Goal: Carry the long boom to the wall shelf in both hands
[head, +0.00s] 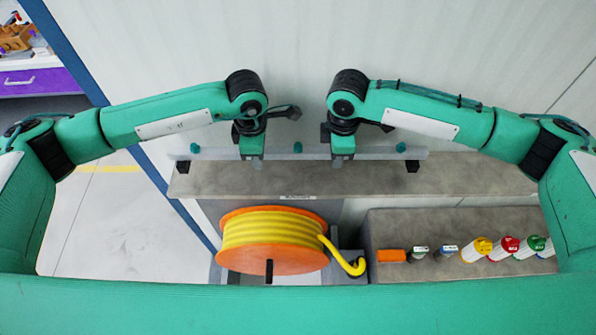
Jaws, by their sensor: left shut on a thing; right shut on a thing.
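The long boom (220,154) is a pale grey bar with small green knobs and dark end pieces, lying level across the middle of the head view. My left gripper (251,155) is shut on it left of its middle. My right gripper (342,155) is shut on it right of its middle. The wall shelf (470,178) is a long grey-brown ledge against the white wall. The boom is over the shelf's left part in the picture, near the wall. I cannot tell whether it touches the shelf.
Below the shelf stands an orange reel (270,262) wound with yellow hose. To its right, a lower grey ledge (400,225) holds an orange block (391,256) and several coloured-capped cylinders. A blue post (80,60) runs along the left. The shelf's right part is bare.

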